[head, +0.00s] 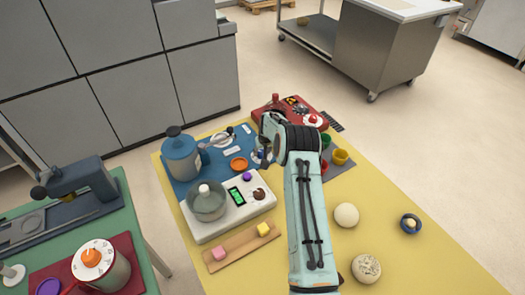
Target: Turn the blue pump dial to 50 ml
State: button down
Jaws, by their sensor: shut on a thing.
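My gripper (262,156) is at the right edge of the blue mat (178,187), pointing down beyond my pale green arm. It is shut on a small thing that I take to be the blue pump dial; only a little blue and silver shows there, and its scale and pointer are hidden. A blue-grey jug-shaped vessel (182,158) with a dark knob stands upright on the left of the same mat.
A white scale (230,216) with a lidded glass bowl (207,203) stands in front of the mat. A red box (291,108) is just behind my gripper. Coloured cups (341,157) stand to the right. An orange dial (91,257) tops a canister at lower left.

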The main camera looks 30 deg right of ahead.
jog(key=shift+m, duration=0.7)
jog(key=c, duration=0.7)
grip_release()
jog(key=v, duration=1.2)
jog(key=shift+a, duration=0.3)
jog(key=shift+w, duration=0.15)
